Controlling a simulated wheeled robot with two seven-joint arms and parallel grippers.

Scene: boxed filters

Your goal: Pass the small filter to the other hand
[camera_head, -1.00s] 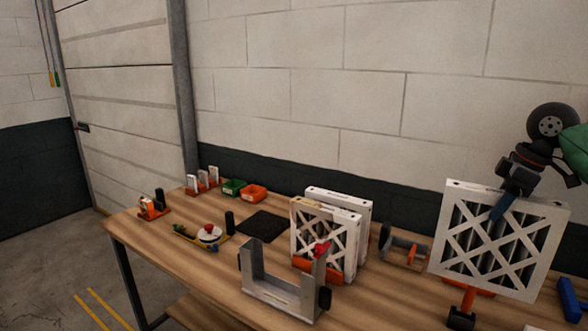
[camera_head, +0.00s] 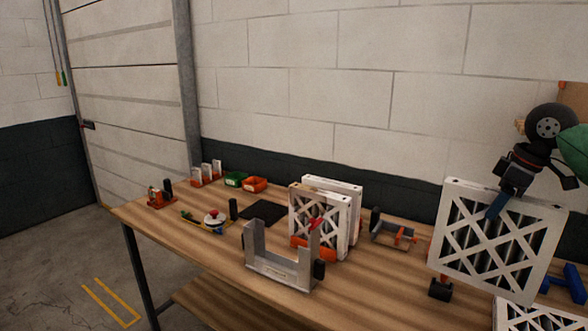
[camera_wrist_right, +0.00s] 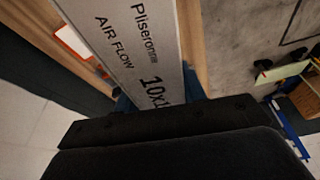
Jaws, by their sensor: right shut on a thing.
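My right gripper (camera_head: 497,205) comes in from the upper right and is shut on the top edge of a white-framed pleated filter (camera_head: 480,245) with a crossed lattice face. The filter hangs slightly tilted above the right part of the workbench. In the right wrist view the filter's edge (camera_wrist_right: 140,40) reads "Pliseron", "AIR FLOW" and a size starting "10x1", between my blue fingertips (camera_wrist_right: 160,95). The rest of the size is hidden by the gripper. My left gripper is not in view.
Two more white filters (camera_head: 335,205) stand upright mid-bench (camera_head: 170,228). A grey U-shaped bracket (camera_head: 285,272) stands before them. An orange-and-grey tool (camera_head: 395,233) lies between them and the held filter. Another white filter (camera_head: 520,316) shows at lower right.

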